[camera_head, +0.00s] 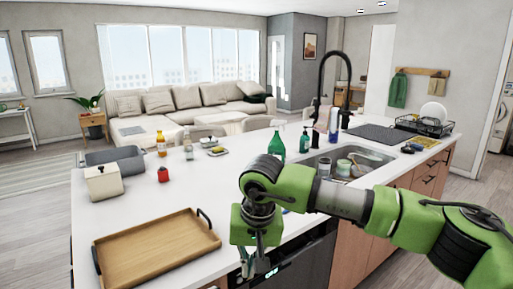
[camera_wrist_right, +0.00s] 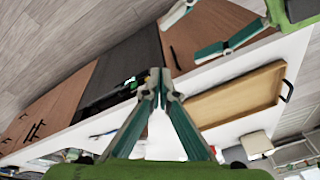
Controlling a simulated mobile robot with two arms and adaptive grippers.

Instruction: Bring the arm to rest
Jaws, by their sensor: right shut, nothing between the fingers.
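My right arm comes in from the right in the head view, with its green forearm and wrist over the front edge of the island. My right gripper (camera_head: 256,266) points down in front of the counter edge, right of the wooden tray (camera_head: 155,247). In the right wrist view its fingertips (camera_wrist_right: 160,82) meet with nothing between them. My left gripper (camera_wrist_right: 188,36) shows at the top of that view, its two fingers spread apart and empty. It is out of the head view.
The sink (camera_head: 372,172) with dishes and black faucet (camera_head: 322,75) lie behind my right arm. The dishwasher front (camera_head: 305,262) is close to the gripper.

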